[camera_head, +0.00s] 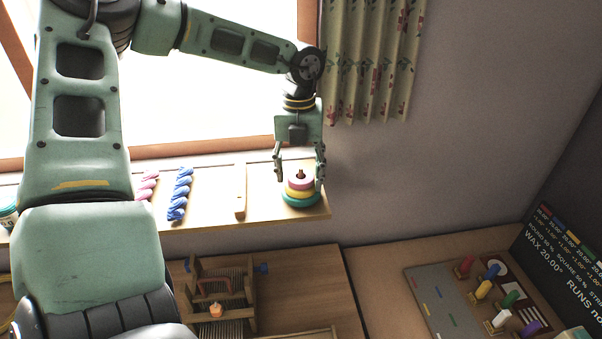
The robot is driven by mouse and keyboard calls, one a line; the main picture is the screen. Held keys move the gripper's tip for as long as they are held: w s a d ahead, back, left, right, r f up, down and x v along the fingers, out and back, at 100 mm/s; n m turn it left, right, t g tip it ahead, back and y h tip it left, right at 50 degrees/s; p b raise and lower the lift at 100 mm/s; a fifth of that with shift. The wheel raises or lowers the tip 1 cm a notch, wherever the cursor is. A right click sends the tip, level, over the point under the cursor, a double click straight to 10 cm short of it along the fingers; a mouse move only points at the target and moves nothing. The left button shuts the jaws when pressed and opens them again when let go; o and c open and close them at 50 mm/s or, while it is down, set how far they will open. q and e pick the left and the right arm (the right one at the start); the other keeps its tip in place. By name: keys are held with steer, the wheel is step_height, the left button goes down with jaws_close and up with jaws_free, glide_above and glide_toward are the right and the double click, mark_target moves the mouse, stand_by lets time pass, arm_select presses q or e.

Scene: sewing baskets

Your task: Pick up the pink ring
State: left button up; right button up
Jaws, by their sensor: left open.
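The pink ring (301,182) is the top ring of a small stack on the windowsill shelf, around a short brown peg. A yellow ring (300,193) and a green ring (301,201) lie below it. My left gripper (299,177) points down over the stack, its two fingers apart on either side of the pink ring. I cannot tell whether the fingers touch it. My right gripper is not in view.
Pink (147,184) and blue (180,193) twisted skeins and a wooden block (241,191) lie left of the stack on the shelf (262,208). Below are a wooden loom-like frame (221,297) and a board with coloured pegs (440,300). A curtain (372,60) hangs behind.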

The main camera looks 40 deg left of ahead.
arm_select(q)
steer(key=shift+s, duration=0.15)
steer(key=shift+c, duration=1.1)
steer(key=c, duration=0.6)
steer(key=shift+r, duration=0.1)
steer(key=shift+c, duration=0.2)
